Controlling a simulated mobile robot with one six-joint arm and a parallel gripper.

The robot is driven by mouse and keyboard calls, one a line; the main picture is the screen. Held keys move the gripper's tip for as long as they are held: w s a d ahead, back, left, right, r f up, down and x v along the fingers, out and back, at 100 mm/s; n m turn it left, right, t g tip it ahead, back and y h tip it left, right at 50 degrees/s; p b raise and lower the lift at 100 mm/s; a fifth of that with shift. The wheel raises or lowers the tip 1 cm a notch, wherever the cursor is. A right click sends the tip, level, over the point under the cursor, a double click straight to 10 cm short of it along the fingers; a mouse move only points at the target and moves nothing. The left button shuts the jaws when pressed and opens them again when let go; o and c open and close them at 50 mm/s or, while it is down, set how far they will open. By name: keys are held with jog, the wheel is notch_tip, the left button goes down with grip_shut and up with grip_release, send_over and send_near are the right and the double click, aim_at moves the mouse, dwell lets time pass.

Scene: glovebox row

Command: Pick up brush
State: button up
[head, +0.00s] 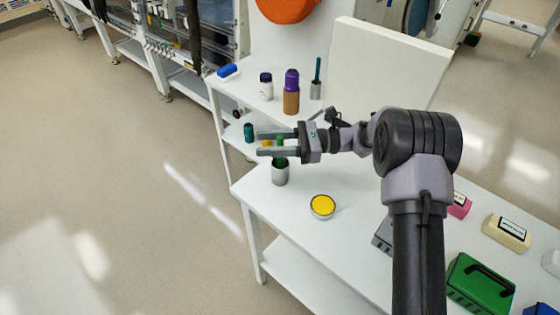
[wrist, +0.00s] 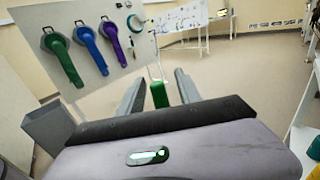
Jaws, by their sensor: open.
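A green upright piece (head: 281,151), perhaps the brush's handle, stands in a metal cup (head: 280,175) near the white table's left end. Its lower part is hidden in the cup. My gripper (head: 262,144) is open, level, and reaches left over the cup. In the wrist view the green piece (wrist: 158,94) shows between the two open fingers (wrist: 158,80), with gaps on both sides; no contact shows. Another thin dark-green upright tool (head: 317,69) stands in a small grey holder farther back. I cannot tell for sure which is the brush.
A yellow-topped round tin (head: 322,206) is right of the cup. A purple-capped brown bottle (head: 291,92) and a white jar (head: 265,87) stand behind. A white upright panel (head: 385,62) rises behind my arm. A green case (head: 480,283) lies at front right.

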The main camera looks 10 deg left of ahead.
jog(key=shift+d, duration=0.1)
grip_shut()
